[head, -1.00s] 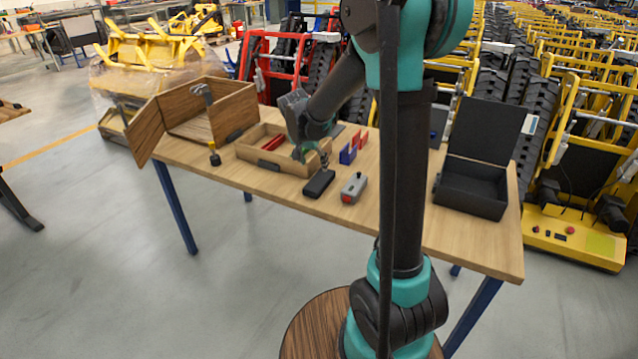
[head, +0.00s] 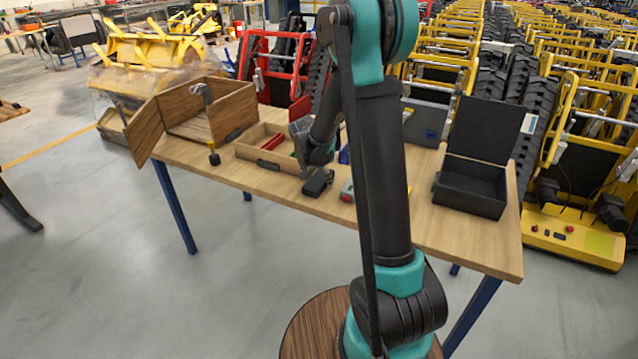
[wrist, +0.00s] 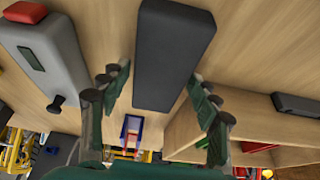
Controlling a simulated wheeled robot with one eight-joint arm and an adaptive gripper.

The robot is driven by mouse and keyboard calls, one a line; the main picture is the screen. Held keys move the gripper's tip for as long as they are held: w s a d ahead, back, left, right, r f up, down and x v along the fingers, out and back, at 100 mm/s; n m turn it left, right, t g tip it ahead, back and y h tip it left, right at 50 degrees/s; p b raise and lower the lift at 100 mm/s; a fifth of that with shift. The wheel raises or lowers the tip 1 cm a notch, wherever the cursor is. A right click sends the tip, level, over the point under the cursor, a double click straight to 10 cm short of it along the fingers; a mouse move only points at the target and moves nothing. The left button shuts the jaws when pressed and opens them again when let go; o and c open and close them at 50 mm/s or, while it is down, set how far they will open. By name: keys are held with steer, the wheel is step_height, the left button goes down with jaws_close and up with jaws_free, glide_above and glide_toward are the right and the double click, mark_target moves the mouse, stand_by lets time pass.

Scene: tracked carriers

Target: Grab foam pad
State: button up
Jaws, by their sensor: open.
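The foam pad looks like a dark grey block with rounded edges (head: 318,183). It lies flat on the wooden table, in front of the tray's right end. In the wrist view the pad (wrist: 173,50) is large and near the centre. My gripper (wrist: 158,82) is open and empty, with one green-and-black finger on each side of the pad's lower end in that view. I see no finger clearly touching it. In the head view my gripper is low over the pad, and my arm hides part of the table to its right.
A grey box with a red button (wrist: 48,60) lies left of the pad in the wrist view. A wooden tray (wrist: 235,103) is close on the right there. A red-and-blue holder (wrist: 131,130) stands beyond. An open black case (head: 470,190) sits at the table's right end.

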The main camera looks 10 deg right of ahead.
steer(key=c, duration=0.7)
